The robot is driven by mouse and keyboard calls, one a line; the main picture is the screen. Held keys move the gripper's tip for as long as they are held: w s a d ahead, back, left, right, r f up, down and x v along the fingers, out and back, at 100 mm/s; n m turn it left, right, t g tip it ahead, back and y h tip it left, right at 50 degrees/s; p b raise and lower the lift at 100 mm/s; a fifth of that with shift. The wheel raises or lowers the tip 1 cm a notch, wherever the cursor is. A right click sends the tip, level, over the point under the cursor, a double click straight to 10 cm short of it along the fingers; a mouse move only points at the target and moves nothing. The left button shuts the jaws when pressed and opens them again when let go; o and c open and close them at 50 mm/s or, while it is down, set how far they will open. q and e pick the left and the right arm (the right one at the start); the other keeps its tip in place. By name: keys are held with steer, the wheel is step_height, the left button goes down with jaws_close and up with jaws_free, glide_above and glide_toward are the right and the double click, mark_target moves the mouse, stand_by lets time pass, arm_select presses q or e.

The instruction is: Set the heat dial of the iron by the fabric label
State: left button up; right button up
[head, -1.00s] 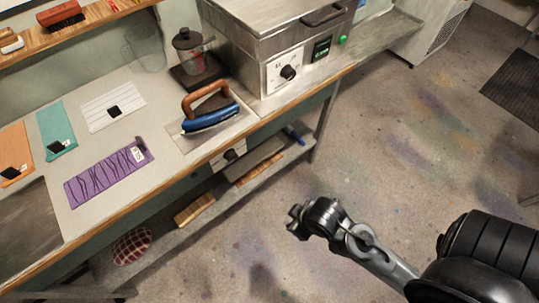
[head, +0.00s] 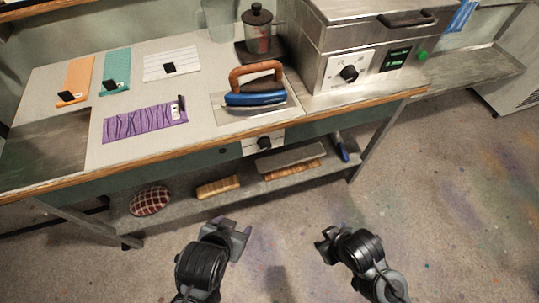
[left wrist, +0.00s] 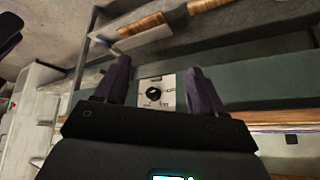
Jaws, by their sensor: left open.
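The blue iron (head: 256,97) with a brown handle rests on a pale plate near the table's front edge. A white panel with a black dial (head: 264,143) is on the table's front face below the iron. The dial also shows in the left wrist view (left wrist: 154,93), in line with the gap between my fingers. A purple fabric (head: 140,122) carries a small white label (head: 175,110), too small to read. My left gripper (head: 236,236) is open and empty, in front of the table and apart from the dial. My right gripper (head: 326,244) is over the floor; its jaw opening is unclear.
Orange (head: 76,77), teal (head: 117,70) and white (head: 171,63) fabrics lie behind the purple one. A metal box (head: 350,40) with another black knob (head: 349,73) stands at the right. A lower shelf (head: 185,203) holds several items. The floor in front is clear.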

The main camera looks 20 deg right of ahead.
arm_select(q)
steer(key=d+m+t+b, duration=0.4)
steer(key=d+m+b, duration=0.65)
steer(key=d, duration=1.15)
steer(key=m+t+y+b, duration=0.3)
steer(key=m+t+b, duration=0.5)
steer(key=m, duration=0.1)
glide_toward(267, 148)
steer(key=w+b, duration=0.1)
steer(key=w, duration=0.1)
steer(key=w+b, duration=0.1)
steer(key=w, duration=0.2)
steer(key=w+b, duration=0.1)
steer(key=w, duration=0.2)
steer(key=shift+w+d+f, duration=0.15)
steer(key=shift+d+f, duration=0.05)
steer(key=shift+f, duration=0.1)
steer(key=shift+w+r+b, duration=0.1)
steer(key=shift+w+b, duration=0.2)
steer(key=shift+w, duration=0.15)
arm_select(e)
step_height(267, 148, down, 24)
steer(key=shift+w+r, duration=0.15)
steer(key=shift+r, duration=0.05)
arm_select(q)
steer(key=shift+c, duration=0.4)
arm_select(e)
steer(key=shift+a, duration=0.1)
